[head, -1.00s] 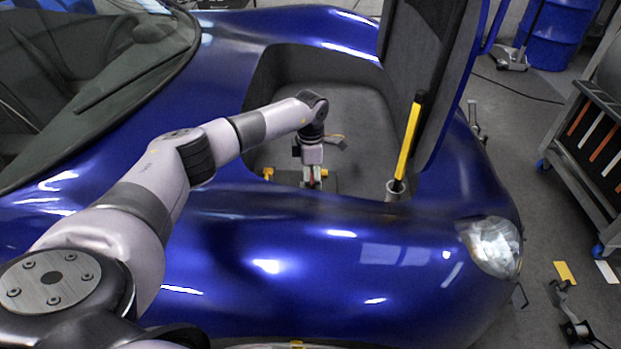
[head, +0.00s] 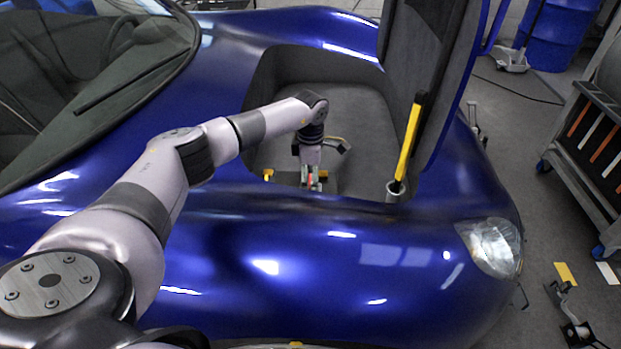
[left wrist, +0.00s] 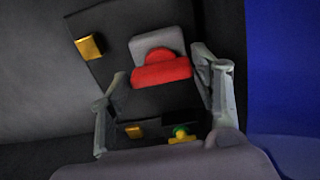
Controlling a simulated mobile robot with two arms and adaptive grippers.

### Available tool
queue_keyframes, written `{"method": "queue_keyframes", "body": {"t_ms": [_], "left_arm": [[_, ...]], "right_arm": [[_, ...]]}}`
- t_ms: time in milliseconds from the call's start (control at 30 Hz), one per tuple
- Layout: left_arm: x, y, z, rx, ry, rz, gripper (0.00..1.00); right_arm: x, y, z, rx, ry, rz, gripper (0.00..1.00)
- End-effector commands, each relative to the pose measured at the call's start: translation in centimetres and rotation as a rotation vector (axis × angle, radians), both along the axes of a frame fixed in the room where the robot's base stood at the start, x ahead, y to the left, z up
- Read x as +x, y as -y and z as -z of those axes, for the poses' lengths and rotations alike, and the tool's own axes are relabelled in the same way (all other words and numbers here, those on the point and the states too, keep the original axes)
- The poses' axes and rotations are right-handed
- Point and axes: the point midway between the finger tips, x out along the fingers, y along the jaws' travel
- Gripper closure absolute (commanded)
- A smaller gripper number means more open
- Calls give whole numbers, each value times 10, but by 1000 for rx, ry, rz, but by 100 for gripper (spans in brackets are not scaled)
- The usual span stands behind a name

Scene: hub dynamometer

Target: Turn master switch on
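The master switch shows in the left wrist view as a red rounded handle (left wrist: 162,72) beside a grey block, on a dark panel (left wrist: 110,65). My left gripper (left wrist: 160,66) is open, with one finger on each side of the red handle. The right finger is close to the handle's edge; I cannot tell whether either finger touches it. In the head view my left gripper (head: 313,181) points down into the car's open front compartment, and a little red shows at its fingers. My right gripper is in neither view.
The blue car's front body (head: 330,250) lies before the compartment. The raised lid (head: 430,50) and a yellow-and-black strut (head: 408,140) stand right of my arm. Brass-coloured blocks (left wrist: 89,46) and a small green-and-yellow part (left wrist: 181,133) sit near the switch.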

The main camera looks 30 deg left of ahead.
Motion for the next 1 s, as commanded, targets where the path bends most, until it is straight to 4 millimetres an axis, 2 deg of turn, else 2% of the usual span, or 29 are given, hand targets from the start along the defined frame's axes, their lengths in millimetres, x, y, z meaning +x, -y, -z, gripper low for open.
{"method": "queue_keyframes", "body": {"t_ms": [200, 567, 667, 1000], "left_arm": [[0, 0, 1, 0, -1, -2, 27], [0, 0, -4, -1, -1, -3, 27], [0, 0, -16, -1, 1, -2, 27], [0, 0, -87, 0, 1, -1, 27]], "right_arm": [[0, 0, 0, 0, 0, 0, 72], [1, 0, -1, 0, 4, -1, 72], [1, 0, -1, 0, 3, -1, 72], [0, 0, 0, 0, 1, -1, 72]]}}
